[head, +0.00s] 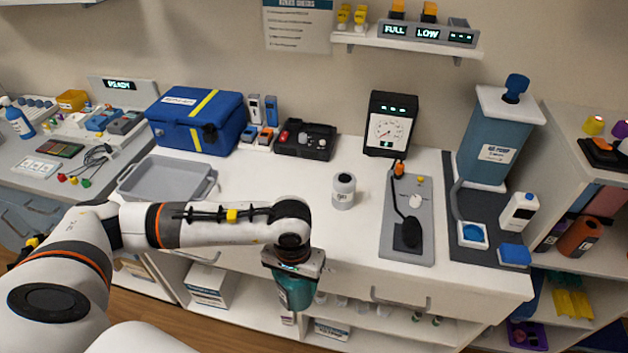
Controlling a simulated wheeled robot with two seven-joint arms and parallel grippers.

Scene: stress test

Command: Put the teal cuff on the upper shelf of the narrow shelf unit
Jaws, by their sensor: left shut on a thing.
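The teal cuff (295,293) is a rolled, roughly cylindrical thing hanging below my left gripper (292,268). The gripper is shut on it, pointing down in front of the counter's front edge; its fingers are largely hidden. The cuff is apart from the counter top. A shelf unit (562,148) stands at the right edge, partly cut off by the frame. Its top carries small yellow and dark items; an orange-brown roll (582,236) and boxes stand on the shelf below. My right gripper is not in view.
The white counter (300,178) holds a blue case (196,121), a grey tray (166,182), a white jar (343,190), a gauge (388,124) and a tall blue pump container (496,137). Small white bottle (518,212) stands near the shelf unit. Open counter lies around the jar.

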